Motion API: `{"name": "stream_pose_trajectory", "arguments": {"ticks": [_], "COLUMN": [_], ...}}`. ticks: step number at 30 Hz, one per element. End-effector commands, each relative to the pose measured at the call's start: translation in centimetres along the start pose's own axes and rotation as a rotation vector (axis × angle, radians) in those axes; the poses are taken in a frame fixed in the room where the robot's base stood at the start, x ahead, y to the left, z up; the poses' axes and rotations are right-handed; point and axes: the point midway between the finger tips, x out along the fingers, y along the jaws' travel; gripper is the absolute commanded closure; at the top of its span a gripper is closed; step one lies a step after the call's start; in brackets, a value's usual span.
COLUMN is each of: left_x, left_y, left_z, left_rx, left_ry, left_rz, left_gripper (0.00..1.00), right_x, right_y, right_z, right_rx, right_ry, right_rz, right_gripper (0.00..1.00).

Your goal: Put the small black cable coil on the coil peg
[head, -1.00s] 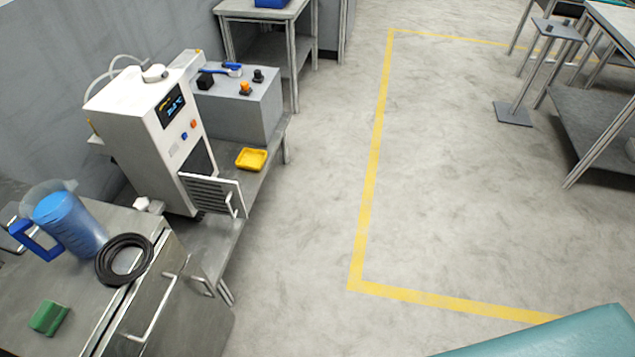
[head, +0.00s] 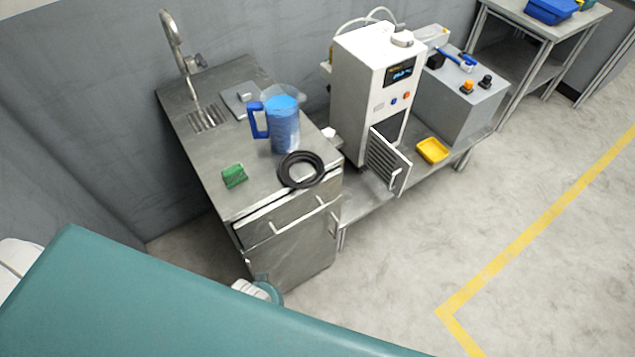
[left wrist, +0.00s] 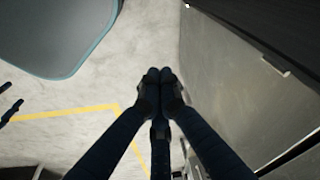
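A black cable coil (head: 284,172) lies flat on the front right corner of the steel sink counter (head: 205,165) in the head view. It is the only coil in view, so I cannot compare its size with another. I cannot make out a coil peg. My left gripper (left wrist: 160,77) shows in the left wrist view with its dark fingertips together. It appears empty, above open floor and beside a grey cabinet-like surface, away from the coil. My right gripper is not in view.
A blue jug (head: 284,130) stands right behind the coil, and a green sponge (head: 234,176) lies left of it. A white machine (head: 360,90) with its door open stands to the right, near a yellow tray (head: 432,151). Floor at right is clear.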

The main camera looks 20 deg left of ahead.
Motion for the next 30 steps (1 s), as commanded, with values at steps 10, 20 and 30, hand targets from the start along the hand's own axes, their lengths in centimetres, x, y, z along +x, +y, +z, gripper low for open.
{"name": "stream_pose_trajectory", "arguments": {"ticks": [10, 20, 30], "left_x": [-16.7, -26.5, -28.6], "left_y": [1.7, 9.3, 12.2], "left_z": [-9.6, -18.2, -24.2], "left_rx": [0.113, 0.663, 1.431], "left_ry": [0.091, 0.191, 0.149], "left_rz": [0.05, 0.199, 0.236], "left_gripper": [1.0, 1.0, 1.0], "right_x": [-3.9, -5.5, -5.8], "right_y": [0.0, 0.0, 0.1], "right_z": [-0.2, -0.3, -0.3], "right_rx": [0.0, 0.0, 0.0], "right_ry": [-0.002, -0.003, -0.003], "right_rz": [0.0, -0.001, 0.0], "right_gripper": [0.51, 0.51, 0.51]}}
